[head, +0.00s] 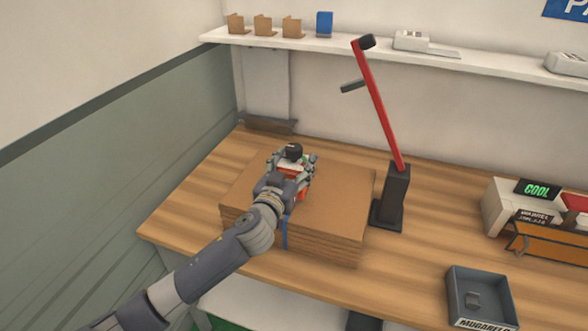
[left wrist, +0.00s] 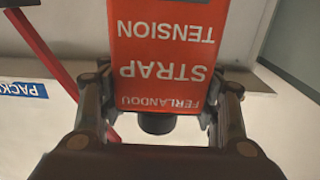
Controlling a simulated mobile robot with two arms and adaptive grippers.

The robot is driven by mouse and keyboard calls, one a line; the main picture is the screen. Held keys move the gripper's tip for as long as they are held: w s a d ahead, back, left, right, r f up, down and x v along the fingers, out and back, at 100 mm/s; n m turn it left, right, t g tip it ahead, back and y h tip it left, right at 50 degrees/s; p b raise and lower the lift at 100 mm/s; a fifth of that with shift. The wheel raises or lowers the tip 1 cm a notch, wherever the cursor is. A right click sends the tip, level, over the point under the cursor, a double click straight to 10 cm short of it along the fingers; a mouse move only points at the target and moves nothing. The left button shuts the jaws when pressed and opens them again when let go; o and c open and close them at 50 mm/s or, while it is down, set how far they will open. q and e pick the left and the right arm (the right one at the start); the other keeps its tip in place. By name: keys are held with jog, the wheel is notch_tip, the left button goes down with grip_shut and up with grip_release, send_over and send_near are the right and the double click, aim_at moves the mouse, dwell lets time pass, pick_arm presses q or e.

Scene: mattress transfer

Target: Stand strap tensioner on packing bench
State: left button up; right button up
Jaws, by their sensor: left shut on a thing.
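The strap tensioner (left wrist: 162,45) is an orange-red block with white lettering, upside down in the left wrist view, including "STRAP" and "TENSION". My left gripper (head: 296,172) is shut on it, with a finger on either side. In the head view an orange bit of the tensioner (head: 304,190) shows beside the gripper, which hides most of it. They are over the flat cardboard stack on the packing bench (head: 190,195). I cannot tell whether the tensioner touches the cardboard. My right gripper is not in view.
The cardboard stack (head: 345,205) fills the bench's left middle. A tall red lever on a black base (head: 392,200) stands right of it. A grey tray (head: 480,285) and a white device (head: 505,205) stand further right. A shelf (head: 370,48) runs behind. Bare wood shows left of the stack.

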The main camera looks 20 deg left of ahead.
pick_arm(q)
jog(key=shift+w+a+f, duration=0.1)
jog(key=shift+w+f, duration=0.25)
jog(key=shift+f, duration=0.3)
jog(key=shift+w+a+f, duration=0.1)
jog(key=shift+w+f, duration=0.2)
jog(key=shift+f, duration=0.45)
jog(key=shift+d, duration=0.1)
jog(key=shift+f, duration=0.25)
jog(key=o, duration=1.7)
jog(key=shift+s, duration=0.15)
